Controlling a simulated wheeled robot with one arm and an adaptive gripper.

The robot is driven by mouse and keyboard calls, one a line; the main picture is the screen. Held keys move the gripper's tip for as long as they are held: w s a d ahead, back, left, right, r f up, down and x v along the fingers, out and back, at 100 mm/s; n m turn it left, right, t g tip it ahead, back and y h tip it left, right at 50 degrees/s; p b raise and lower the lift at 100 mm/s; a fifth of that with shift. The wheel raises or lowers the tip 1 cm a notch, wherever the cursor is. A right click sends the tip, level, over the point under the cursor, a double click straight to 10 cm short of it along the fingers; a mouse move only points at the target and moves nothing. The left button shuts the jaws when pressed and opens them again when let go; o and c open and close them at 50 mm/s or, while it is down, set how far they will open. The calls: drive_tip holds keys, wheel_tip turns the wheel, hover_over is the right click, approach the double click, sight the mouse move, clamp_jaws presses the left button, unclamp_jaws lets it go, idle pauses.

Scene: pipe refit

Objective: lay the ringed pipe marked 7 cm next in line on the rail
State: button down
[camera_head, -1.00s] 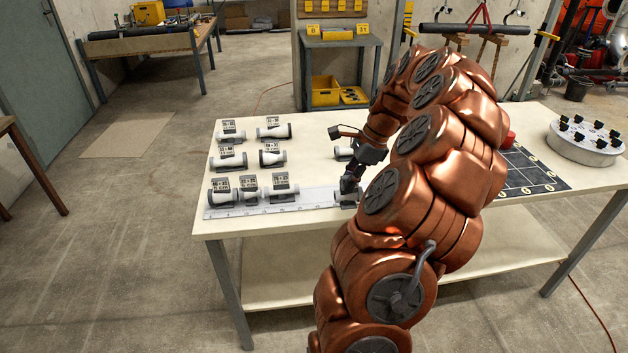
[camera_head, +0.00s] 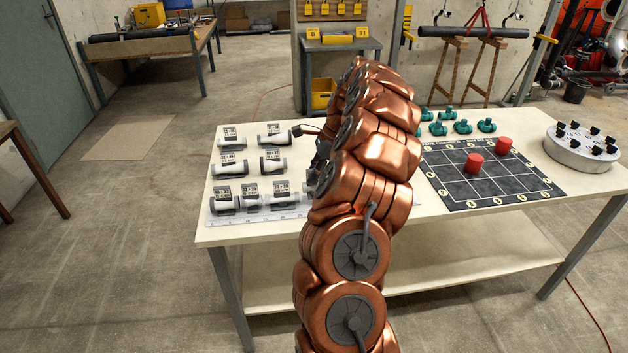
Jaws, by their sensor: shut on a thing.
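The rail (camera_head: 262,215), a pale strip with scale marks, lies along the table's front left edge. Several white and grey pipes lie in a row on it, such as one at the left end (camera_head: 226,204) and one further right (camera_head: 281,199). My gripper (camera_head: 313,182) is at the right end of this row, low over the rail and largely hidden behind my copper arm. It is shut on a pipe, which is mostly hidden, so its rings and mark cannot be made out. The small labels are too small to read for a 7 cm mark.
Right of my arm are a dark grid mat (camera_head: 500,190) with two red cylinders (camera_head: 474,164), several green fittings (camera_head: 462,126) and a round grey stand (camera_head: 583,148). The table's front right is clear.

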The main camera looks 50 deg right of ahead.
drive_tip(key=shift+f+p, duration=0.3)
drive_tip(key=shift+f, duration=1.1)
drive_tip(key=shift+f, duration=0.15)
drive_tip(key=c, duration=1.1)
unclamp_jaws()
drive_tip(key=shift+c, duration=0.2)
drive_tip(key=b+v, duration=0.2)
drive_tip(key=v, duration=1)
